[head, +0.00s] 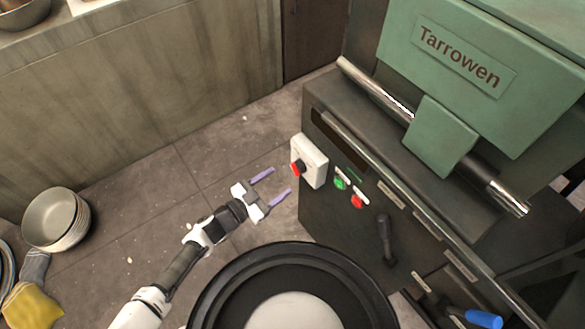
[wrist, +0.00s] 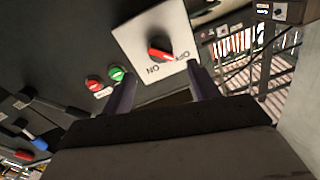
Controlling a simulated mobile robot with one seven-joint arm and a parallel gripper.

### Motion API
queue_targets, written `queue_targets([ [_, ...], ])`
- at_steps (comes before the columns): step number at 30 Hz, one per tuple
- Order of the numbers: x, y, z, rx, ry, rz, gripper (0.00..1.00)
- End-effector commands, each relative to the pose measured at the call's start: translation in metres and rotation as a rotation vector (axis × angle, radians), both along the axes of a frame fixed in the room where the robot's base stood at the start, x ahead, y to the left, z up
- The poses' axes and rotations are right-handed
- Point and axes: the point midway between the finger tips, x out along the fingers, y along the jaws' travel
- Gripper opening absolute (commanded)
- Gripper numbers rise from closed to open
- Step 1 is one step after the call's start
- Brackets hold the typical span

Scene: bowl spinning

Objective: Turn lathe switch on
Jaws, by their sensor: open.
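The lathe switch is a rotary knob (head: 297,169) with a black body and a red pointer, on a white square plate (head: 314,162) on the side of the dark lathe cabinet. In the wrist view the knob (wrist: 160,52) lies ahead of the fingers, with its red pointer toward the "OFF" label. The "ON" label is lower left of it on the plate (wrist: 135,45). My gripper (head: 281,181) is open and empty, with its purple fingers pointing at the plate, a short gap away in the head view.
A green button (head: 340,183) and a red button (head: 358,201) sit right of the switch. A black lever (head: 385,238) and a blue handle (head: 484,319) are farther right. Stacked bowls (head: 55,220) and a yellow cloth (head: 33,306) lie at left. Floor around my gripper is clear.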

Motion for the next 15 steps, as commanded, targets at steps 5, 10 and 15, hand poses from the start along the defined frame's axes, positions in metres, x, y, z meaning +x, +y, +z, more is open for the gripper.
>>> queue_targets([
  [5,0.024,-0.029,0.001,-0.002,0.000,-0.002,0.60],
  [10,0.038,-0.046,0.000,-0.001,0.001,0.000,0.60],
  [15,0.045,-0.052,0.000,0.001,0.001,0.001,0.60],
])
